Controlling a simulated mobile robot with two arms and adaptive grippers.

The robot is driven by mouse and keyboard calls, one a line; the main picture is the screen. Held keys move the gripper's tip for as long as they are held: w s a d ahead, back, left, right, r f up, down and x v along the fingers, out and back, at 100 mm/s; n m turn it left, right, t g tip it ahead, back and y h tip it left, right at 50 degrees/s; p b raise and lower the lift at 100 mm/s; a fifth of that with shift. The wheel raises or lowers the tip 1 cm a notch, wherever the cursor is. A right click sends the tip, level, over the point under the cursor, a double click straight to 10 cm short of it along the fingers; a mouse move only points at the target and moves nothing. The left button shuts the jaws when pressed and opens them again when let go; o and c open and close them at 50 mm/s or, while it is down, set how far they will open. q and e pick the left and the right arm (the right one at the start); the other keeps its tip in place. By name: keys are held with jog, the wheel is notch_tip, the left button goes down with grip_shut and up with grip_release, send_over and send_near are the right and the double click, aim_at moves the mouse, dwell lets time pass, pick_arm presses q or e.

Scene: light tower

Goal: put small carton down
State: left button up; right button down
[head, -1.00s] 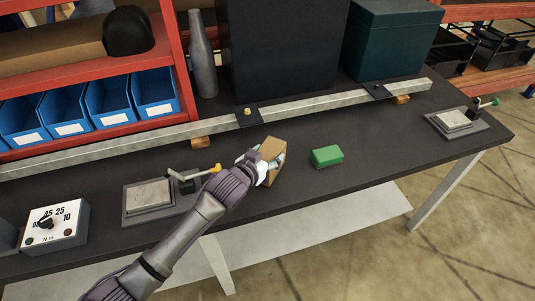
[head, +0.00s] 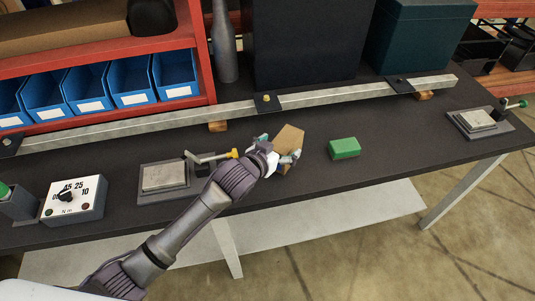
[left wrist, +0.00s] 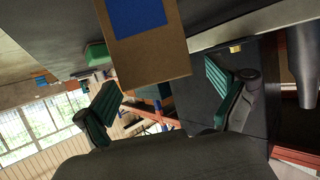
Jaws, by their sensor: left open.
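The small carton (head: 291,138) is a brown box at the middle of the dark bench, near its front edge, in the head view. In the left wrist view the carton (left wrist: 148,55) shows a brown face with a blue patch. My left gripper (head: 277,148) is open at the carton, with its teal fingers spread on either side of it. In the left wrist view a narrow gap shows between the carton and the right-hand finger. The carton's base is partly hidden by the gripper, and I cannot tell its exact contact with the bench. My right gripper is not in view.
A green block (head: 344,148) lies right of the carton, with clear bench beyond it. A fixture with a yellow-tipped lever (head: 165,178) stands left. A metal rail (head: 335,94) runs behind. A dial box (head: 75,202) stands farther left.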

pick_arm(q)
jog(key=v, duration=0.9)
